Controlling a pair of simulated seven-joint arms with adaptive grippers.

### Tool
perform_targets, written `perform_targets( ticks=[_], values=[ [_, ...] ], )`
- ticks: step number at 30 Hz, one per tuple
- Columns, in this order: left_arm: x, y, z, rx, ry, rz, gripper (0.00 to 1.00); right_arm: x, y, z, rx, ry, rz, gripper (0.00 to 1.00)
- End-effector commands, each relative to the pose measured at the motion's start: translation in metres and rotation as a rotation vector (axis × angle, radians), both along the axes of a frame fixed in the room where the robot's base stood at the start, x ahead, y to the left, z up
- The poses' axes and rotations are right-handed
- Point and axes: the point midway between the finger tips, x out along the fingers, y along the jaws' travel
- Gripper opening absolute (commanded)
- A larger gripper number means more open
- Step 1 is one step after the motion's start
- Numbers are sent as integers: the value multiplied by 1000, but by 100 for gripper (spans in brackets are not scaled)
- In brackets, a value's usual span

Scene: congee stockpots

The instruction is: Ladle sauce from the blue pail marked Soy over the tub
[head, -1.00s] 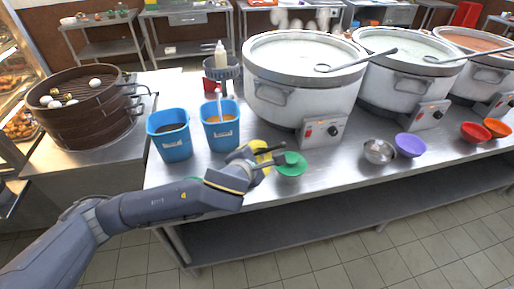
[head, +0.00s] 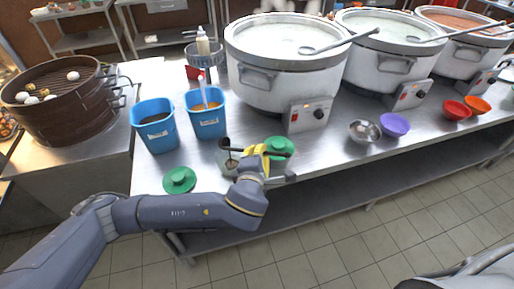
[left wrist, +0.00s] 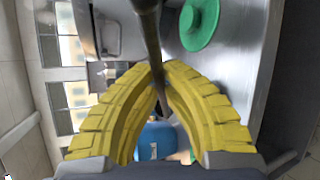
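Two blue pails stand side by side on the steel table. The left pail (head: 155,139) holds dark liquid; the right pail (head: 208,124) holds orange-brown liquid and has a handle standing in it. Their labels are too small to read. My left gripper (head: 252,157) is to the right of and nearer than the pails. In the left wrist view its yellow fingers (left wrist: 158,85) are shut around a dark rod (left wrist: 148,28), apparently a ladle handle. A green round thing (head: 279,148), perhaps a tub's lid, is just behind the gripper. My right gripper is not in view.
A green lid (head: 180,181) lies near the table's front edge. Large stockpots (head: 270,85) stand behind to the right, with a steel bowl (head: 364,131) and a purple bowl (head: 394,124) before them. A brown steamer (head: 62,112) stands at left.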

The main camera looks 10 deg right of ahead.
Motion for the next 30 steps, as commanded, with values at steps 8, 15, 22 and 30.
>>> perform_targets(
  ticks=[8, 15, 22, 30],
  values=[
    [-5, -6, -14, 80, -66, 0, 0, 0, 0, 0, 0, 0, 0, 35],
    [-9, -11, -24, 133, -113, 0, 0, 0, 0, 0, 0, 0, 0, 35],
    [-11, -13, -29, 163, -137, 0, 0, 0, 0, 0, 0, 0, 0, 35],
    [-11, -13, -30, 172, -145, 0, 0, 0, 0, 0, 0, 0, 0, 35]
  ],
)
